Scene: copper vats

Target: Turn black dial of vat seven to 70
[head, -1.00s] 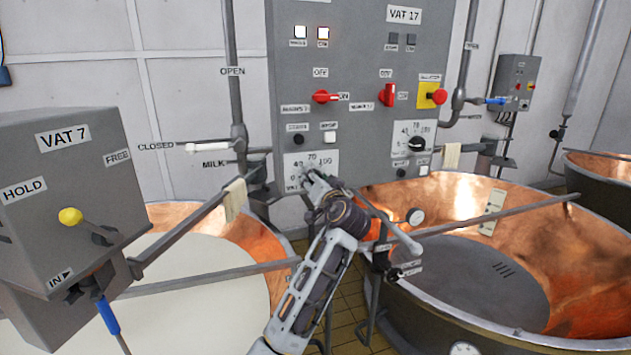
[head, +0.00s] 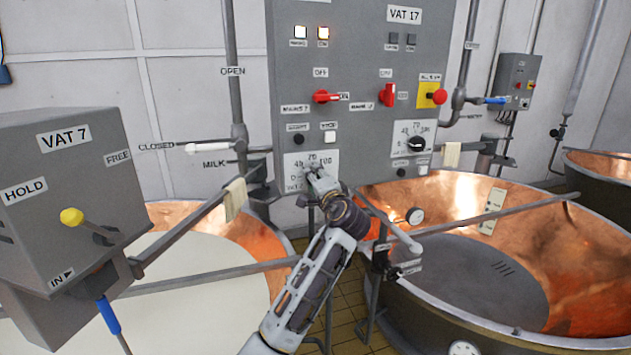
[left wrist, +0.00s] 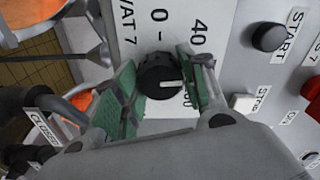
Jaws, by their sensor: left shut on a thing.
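The black dial (left wrist: 160,75) of vat seven sits on a white scale plate on the grey panel. My left gripper's green-padded fingers (left wrist: 160,88) are shut on it, one on each side. In the left wrist view its white mark points right, towards the part of the scale between 40 and 100 that a finger hides. In the head view my left gripper (head: 316,180) covers the dial, and the scale plate (head: 297,161) shows around it. My right gripper is not in view.
Start (left wrist: 269,37) and stop (left wrist: 243,103) buttons sit beside the dial. Red switches (head: 326,96) are above. A second black dial (head: 416,144) belongs to vat 17. Copper vats (head: 470,200) and a rail (head: 480,218) lie below. The VAT 7 lever box (head: 75,190) is at left.

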